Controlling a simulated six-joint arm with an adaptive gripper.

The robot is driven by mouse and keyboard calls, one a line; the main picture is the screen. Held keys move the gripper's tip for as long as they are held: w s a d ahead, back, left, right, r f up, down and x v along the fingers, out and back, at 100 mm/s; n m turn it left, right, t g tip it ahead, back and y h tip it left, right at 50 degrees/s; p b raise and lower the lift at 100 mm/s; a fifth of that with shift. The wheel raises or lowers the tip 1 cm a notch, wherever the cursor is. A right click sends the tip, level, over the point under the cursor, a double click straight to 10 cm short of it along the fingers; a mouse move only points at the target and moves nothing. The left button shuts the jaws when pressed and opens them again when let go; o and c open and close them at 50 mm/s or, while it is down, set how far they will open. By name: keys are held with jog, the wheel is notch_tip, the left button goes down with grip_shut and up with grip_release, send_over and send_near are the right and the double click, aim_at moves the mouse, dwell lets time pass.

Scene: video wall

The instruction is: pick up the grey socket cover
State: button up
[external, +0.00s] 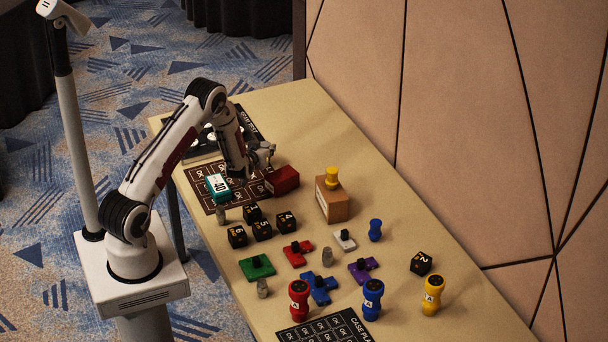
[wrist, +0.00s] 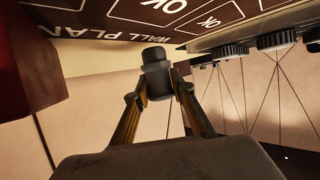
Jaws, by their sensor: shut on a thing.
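My gripper (external: 264,155) is above the far part of the table, over the dark printed card. In the wrist view its two fingers (wrist: 157,90) are shut on a dark grey stepped piece (wrist: 154,55), with the narrower end sticking out past the fingertips. In the external view the held piece is too small to tell clearly. A light grey plate with a black knob (external: 344,241) lies mid-table, away from the gripper. Grey stepped posts stand at the left edge (external: 222,216), in the middle (external: 327,257) and near the front (external: 262,288). I cannot tell which grey thing is the socket cover.
A red block (external: 282,180) is close under my gripper, beside the dark card (external: 203,194) and a teal block (external: 218,187). A wooden block with a yellow knob (external: 332,197) stands to the right. Black numbered cubes, coloured plates and handled pieces fill the near half.

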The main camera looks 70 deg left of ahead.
aim_at(265, 144)
jog(key=shift+r, duration=4.3)
